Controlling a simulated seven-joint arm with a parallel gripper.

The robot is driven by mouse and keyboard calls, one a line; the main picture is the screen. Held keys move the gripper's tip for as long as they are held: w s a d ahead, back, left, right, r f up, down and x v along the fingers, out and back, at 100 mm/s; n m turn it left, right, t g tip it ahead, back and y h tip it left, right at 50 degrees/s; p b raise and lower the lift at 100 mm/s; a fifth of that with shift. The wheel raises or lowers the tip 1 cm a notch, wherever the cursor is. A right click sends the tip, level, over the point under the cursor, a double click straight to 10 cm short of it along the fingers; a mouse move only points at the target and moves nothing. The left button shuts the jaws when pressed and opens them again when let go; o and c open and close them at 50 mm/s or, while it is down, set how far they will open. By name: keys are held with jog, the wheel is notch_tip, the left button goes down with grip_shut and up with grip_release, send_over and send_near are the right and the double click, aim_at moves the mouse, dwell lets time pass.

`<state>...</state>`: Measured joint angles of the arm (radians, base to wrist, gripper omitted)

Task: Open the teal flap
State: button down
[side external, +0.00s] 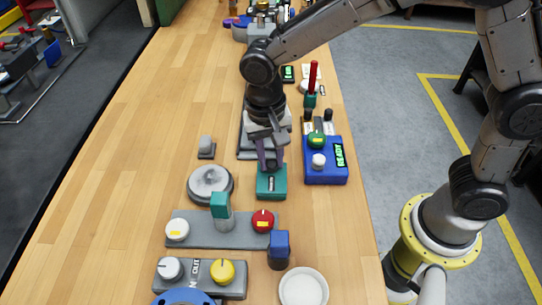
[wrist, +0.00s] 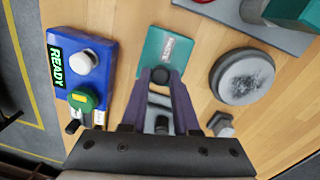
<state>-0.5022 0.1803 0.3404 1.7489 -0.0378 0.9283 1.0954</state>
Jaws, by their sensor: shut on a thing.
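The fingers hide much of the knob and the near part of the flap. I cannot see a clear gap under the flap.
A blue box (side external: 325,175) with a READY display, a green knob and a white knob stands close on the right. A round grey disc (side external: 210,184) and a small grey block (side external: 206,148) are on the left. A grey panel (side external: 190,232) with knobs lies in front.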

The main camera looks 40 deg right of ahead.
aim_at(271, 169)
jog(key=shift+a+r, duration=0.1)
jog(key=shift+r, duration=0.05)
jog(key=s+a+t+h, duration=0.1)
jog(key=s+a+r+t+h, duration=0.1)
jog(key=t+h, duration=0.1)
jog(key=shift+r, duration=0.25)
jog(key=shift+s+a+r+t+h, duration=0.1)
jog(key=shift+s+a+t+h, duration=0.4)
jog(key=shift+t+h, duration=0.3)
jog(key=shift+s+a+r+t+h, duration=0.1)
jog(key=shift+s+a+t+h, duration=0.35)
jog(key=shift+t+h, duration=0.35)
jog(key=c, duration=0.7)
grip_release()
jog(key=shift+s, duration=0.1)
jog(key=shift+o, duration=0.2)
